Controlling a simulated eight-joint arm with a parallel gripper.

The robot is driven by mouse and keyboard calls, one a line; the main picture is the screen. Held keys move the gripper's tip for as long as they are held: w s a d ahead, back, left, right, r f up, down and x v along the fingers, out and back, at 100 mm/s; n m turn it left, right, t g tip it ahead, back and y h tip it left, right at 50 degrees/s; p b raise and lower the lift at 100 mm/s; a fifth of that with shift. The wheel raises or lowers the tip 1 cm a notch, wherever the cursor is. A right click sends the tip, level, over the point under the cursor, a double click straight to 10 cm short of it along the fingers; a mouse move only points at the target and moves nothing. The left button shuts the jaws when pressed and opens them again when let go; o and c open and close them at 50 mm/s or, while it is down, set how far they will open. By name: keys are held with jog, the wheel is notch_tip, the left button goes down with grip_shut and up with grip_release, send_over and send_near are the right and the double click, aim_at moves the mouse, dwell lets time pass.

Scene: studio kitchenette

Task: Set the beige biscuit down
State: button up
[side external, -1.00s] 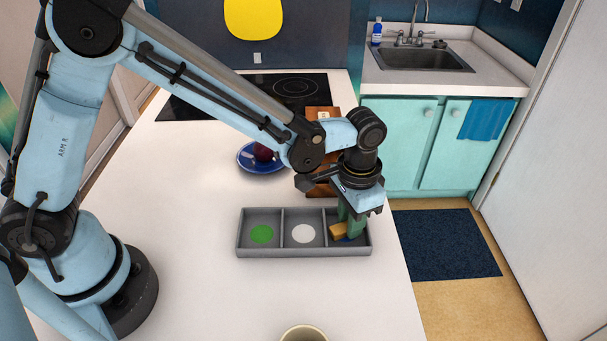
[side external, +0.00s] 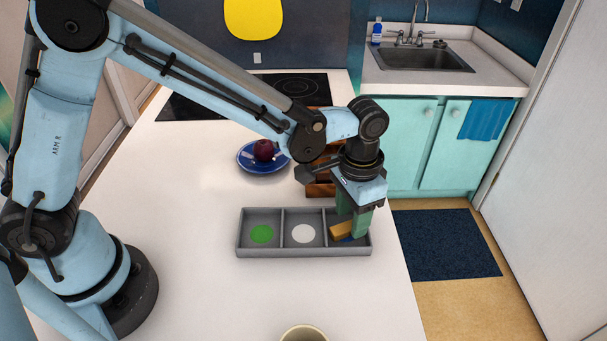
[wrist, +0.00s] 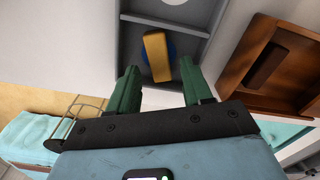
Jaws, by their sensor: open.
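The beige biscuit (side external: 341,229) lies in the right compartment of the grey divided tray (side external: 270,252). It covers part of a blue spot on the compartment floor. In the wrist view the biscuit (wrist: 157,57) lies slightly tilted across the blue spot (wrist: 172,50), beyond and between my fingertips. My gripper (side external: 354,222) is open over that compartment, its two green fingers apart; no finger visibly presses on the biscuit. In the side view the fingers hide part of the biscuit and the blue spot.
The middle compartment has a white spot (side external: 303,234) and the left a green spot (side external: 262,234). Behind the tray are a brown wooden box (side external: 320,190) and a blue plate (side external: 252,166) holding a dark red fruit (side external: 264,150). A cup (side external: 304,333) stands at the front.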

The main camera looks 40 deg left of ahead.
aim_at(350, 225)
notch_tip(350, 225, up, 10)
jog(key=s+a+n+t, duration=0.2)
jog(key=s+a+t, duration=0.1)
jog(key=a, duration=0.6)
jog(key=s+a+r+n+t, duration=0.1)
jog(key=s+a+t, duration=0.3)
jog(key=a, duration=0.6)
jog(key=shift+s+a+r+n, duration=0.2)
jog(key=shift+s+n, duration=0.6)
jog(key=shift+s, duration=0.3)
